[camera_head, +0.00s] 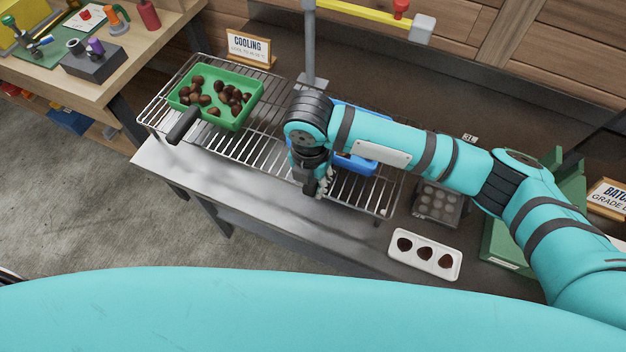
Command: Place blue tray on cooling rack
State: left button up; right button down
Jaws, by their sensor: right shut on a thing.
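The blue tray (357,165) is mostly hidden behind my right arm; its front edge and a strip of its back edge show. It is over the right part of the wire cooling rack (262,150); I cannot tell if it touches the wires. My right gripper (322,188) is shut at the tray's front left, on a part of it that the gripper hides. My left gripper is not in view.
A green tray (243,119) of chestnuts with a black handle sits on the rack's left part. A grey post stands behind the rack. To the right are a muffin-like tin (438,203), a white sample dish (425,254) and a green crate (497,247).

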jog(key=shift+f, duration=0.5)
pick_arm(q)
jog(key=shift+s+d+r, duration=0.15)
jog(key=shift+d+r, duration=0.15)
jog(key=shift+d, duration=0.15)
pick_arm(e)
jog(key=shift+f, duration=0.3)
jog(key=c, duration=1.1)
grip_release()
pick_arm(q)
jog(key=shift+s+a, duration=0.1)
pick_arm(e)
jog(key=shift+o, duration=0.2)
jog(key=shift+r, duration=0.25)
jog(key=r+b, duration=0.1)
jog(key=r, duration=0.4)
jog(key=r+b, duration=0.1)
jog(key=r, duration=0.4)
jog(key=shift+s+a+r, duration=0.15)
jog(key=shift+s+r, duration=0.05)
jog(key=shift+r, duration=0.05)
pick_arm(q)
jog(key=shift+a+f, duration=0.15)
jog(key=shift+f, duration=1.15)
pick_arm(e)
jog(key=shift+r, duration=0.55)
